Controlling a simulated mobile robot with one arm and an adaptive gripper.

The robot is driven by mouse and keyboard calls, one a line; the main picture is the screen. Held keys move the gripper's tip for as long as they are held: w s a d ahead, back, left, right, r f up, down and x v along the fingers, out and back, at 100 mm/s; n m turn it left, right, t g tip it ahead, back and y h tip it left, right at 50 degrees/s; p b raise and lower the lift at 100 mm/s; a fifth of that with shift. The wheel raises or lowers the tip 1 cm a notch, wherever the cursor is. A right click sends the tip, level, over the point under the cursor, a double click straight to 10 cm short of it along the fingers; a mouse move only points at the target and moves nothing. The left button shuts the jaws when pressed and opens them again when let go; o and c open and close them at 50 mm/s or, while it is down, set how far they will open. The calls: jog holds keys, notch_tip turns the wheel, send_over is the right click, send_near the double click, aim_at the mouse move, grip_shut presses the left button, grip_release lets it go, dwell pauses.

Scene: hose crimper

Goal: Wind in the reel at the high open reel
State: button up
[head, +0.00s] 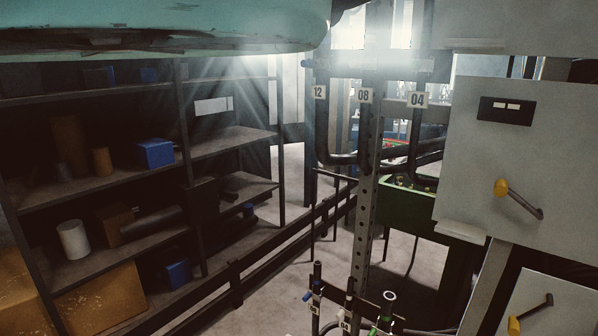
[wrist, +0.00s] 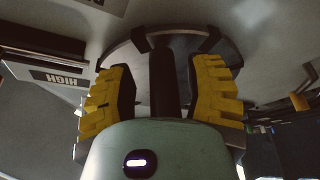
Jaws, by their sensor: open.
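In the wrist view, my gripper (wrist: 162,72) is open, with a yellow padded finger on each side. A dark, upright bar (wrist: 165,85) stands between the fingers, with a visible gap on both sides, so neither finger looks to touch it. Behind it is a round grey disc (wrist: 135,70) with dark brackets at its rim, which looks like the reel. A label reading HIGH (wrist: 60,78), upside down, is on the surface to the left. My gripper's fingers and the reel do not show in the head view.
In the head view, dark shelves (head: 150,172) with boxes and cylinders fill the left. Grey panels with yellow-knobbed cranks (head: 518,199) stand at the right. Some bare floor (head: 285,262) shows between.

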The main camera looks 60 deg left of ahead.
jog(key=v, duration=1.2)
jog(key=shift+r, duration=0.1)
